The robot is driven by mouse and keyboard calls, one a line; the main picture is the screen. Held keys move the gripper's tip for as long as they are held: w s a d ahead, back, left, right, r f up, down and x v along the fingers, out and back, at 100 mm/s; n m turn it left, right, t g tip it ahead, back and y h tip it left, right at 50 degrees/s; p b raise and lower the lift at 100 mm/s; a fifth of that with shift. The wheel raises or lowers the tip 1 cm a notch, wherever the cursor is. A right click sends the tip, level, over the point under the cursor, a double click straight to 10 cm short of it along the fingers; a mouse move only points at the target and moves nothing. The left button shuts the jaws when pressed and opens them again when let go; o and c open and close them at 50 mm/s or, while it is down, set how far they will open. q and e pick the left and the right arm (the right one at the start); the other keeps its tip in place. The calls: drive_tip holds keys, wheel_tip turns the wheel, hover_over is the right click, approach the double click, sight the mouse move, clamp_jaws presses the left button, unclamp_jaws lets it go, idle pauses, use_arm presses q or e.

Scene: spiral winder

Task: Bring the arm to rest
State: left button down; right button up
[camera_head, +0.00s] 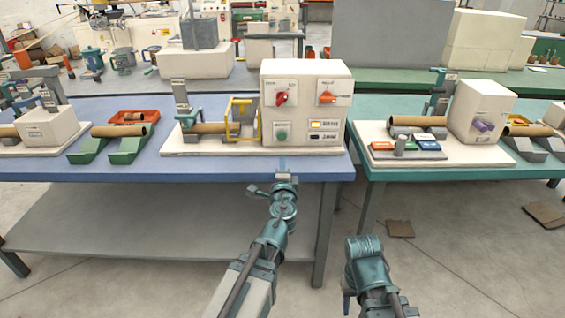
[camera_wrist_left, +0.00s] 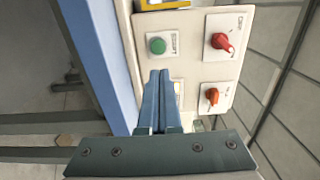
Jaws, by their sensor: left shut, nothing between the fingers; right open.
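My left gripper (camera_head: 282,163) is in front of the near edge of the blue bench in the head view. Its two blue-grey fingers are together with nothing between them, which the left wrist view also shows (camera_wrist_left: 158,98). They point toward the cream control box (camera_head: 306,80) and appear in front of its lower part; I cannot tell the exact gap. The box has a red knob (camera_head: 281,98), an orange knob (camera_head: 326,97) and a green button (camera_head: 281,134). My right arm (camera_head: 366,262) is low in front of the green bench; its fingers cannot be made out.
The winder base (camera_head: 195,149) carries a brown tube and a yellow guard (camera_head: 236,113) left of the box. Green cradles (camera_head: 127,149) hold another tube. The green bench (camera_head: 388,171) stands to the right. The floor between the benches and me is open, with cardboard pieces (camera_head: 400,228) on it.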

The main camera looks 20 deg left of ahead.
use_arm(q)
drive_tip(key=s+d+n+g+h+p, duration=0.2)
drive_tip(key=s+d+n+g+p, duration=0.3)
drive_tip(key=s+p, duration=0.6)
drive_tip(key=s+d+n+g+h+p, duration=0.2)
drive_tip(key=s+d+n+g+p, duration=0.3)
drive_tip(key=s+d+g+p, duration=0.5)
drive_tip(key=s+g+p, duration=0.1)
drive_tip(key=s+g, duration=0.1)
drive_tip(key=s, duration=0.3)
drive_tip(key=shift+n, duration=0.4)
drive_tip(key=c, duration=1.5)
unclamp_jaws()
drive_tip(key=shift+r, duration=0.1)
drive_tip(key=shift+c, duration=0.2)
